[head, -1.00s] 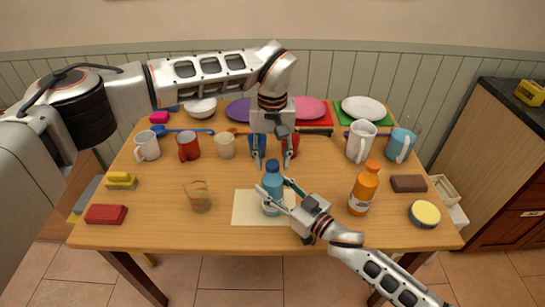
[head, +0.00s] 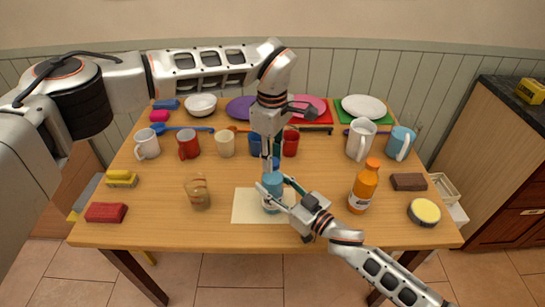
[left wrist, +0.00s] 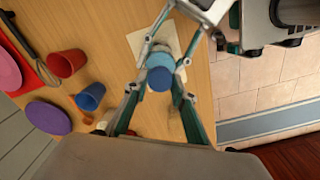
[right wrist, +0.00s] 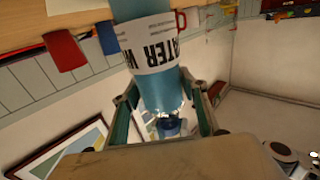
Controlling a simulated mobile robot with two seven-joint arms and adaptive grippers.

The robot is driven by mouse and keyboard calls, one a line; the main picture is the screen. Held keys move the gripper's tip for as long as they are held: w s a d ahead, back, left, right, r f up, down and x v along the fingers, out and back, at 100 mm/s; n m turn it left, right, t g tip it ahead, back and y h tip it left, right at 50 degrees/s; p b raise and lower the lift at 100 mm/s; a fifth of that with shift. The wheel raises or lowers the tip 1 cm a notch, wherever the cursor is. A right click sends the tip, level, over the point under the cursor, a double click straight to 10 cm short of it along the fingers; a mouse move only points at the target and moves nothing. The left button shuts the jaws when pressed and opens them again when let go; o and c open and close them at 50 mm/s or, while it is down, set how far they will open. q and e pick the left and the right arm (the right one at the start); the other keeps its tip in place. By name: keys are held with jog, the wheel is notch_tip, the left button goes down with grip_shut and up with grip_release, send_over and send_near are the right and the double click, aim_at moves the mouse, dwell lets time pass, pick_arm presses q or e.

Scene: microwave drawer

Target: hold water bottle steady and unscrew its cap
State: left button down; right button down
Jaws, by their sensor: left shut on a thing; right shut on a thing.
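The blue water bottle (head: 272,183) stands upright on a cream mat (head: 243,208) at the table's front middle. Its white label shows in the right wrist view (right wrist: 150,45). My right gripper (head: 277,192), coming from the front right, is shut around the bottle's body. My left gripper (head: 270,163) points down from above and is shut on the blue cap (head: 276,162). In the left wrist view the cap (left wrist: 160,79) sits between the left fingertips, above the bottle. I cannot tell whether the cap is loosened.
An orange bottle (head: 364,187) stands right of my right gripper. A glass (head: 198,192) stands to the left. Mugs and cups, including a red cup (head: 290,143), stand behind.

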pick_arm(q)
jog(key=n, duration=2.4)
jog(key=shift+s, duration=0.1)
jog(key=n, duration=0.5)
jog(key=shift+r+n, duration=0.1)
jog(key=shift+n, duration=0.3)
jog(key=n, duration=0.3)
jog(key=shift+n, duration=0.3)
jog(key=n, duration=0.3)
jog(key=shift+n, duration=0.3)
jog(key=n, duration=0.5)
